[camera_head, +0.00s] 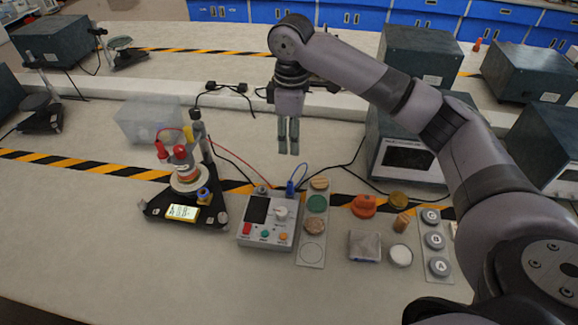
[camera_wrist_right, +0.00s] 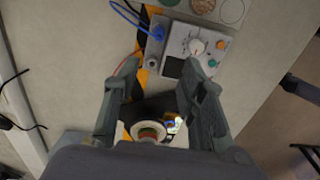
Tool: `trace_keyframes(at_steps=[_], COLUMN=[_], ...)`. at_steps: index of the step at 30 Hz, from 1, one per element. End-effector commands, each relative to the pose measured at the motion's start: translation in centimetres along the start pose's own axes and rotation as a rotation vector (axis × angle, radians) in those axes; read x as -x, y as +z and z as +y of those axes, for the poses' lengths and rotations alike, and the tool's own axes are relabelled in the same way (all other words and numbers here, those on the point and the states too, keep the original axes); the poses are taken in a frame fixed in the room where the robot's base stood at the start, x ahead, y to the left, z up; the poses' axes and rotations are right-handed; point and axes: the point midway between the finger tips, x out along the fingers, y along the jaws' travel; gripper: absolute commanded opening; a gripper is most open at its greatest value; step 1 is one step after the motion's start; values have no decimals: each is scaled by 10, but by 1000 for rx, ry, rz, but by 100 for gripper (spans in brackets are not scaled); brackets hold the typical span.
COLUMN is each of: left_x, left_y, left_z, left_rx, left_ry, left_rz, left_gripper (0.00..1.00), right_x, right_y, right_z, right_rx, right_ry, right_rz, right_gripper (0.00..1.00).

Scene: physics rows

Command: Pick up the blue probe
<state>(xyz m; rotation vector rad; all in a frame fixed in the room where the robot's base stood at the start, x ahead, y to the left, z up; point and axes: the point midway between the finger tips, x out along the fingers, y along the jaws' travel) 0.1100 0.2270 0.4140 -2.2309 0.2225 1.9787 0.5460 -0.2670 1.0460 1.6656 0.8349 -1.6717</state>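The blue probe (camera_head: 290,188) stands upright at the back edge of a grey meter box (camera_head: 250,232), with a blue cable looping from its top. In the right wrist view the blue cable (camera_wrist_right: 127,14) and the probe (camera_wrist_right: 157,33) show at the top, beside the meter box (camera_wrist_right: 192,48). My right gripper (camera_head: 288,152) hangs pointing down, above and behind the probe, apart from it. In the wrist view its two fingers (camera_wrist_right: 158,78) are spread with nothing held between them. My left gripper is in neither view.
Left of the meter is a black stand (camera_head: 160,208) with a coil and red-topped terminals. A strip with round samples (camera_head: 312,250) lies right of it, then small discs and a labelled weight holder (camera_head: 437,275). A clear box (camera_head: 148,122) stands behind. The front table is clear.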

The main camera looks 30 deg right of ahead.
Motion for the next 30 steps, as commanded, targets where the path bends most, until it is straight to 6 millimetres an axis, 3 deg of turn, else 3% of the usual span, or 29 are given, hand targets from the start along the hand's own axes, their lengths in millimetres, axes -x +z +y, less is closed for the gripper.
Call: trace_keyframes(at_steps=[3,7,18,30], left_x=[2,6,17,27], left_y=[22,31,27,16], left_z=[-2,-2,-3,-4], left_rx=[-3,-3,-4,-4], left_ry=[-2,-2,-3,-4], left_rz=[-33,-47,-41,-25], left_gripper=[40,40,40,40], right_x=[-5,-25,-102,-140], right_y=[0,1,1,0], right_z=[0,-1,-1,-3], right_rx=[0,0,0,1], right_ry=[-2,-3,-3,-3], right_rz=[-2,-5,-3,-3], right_gripper=[38,38,38,38])
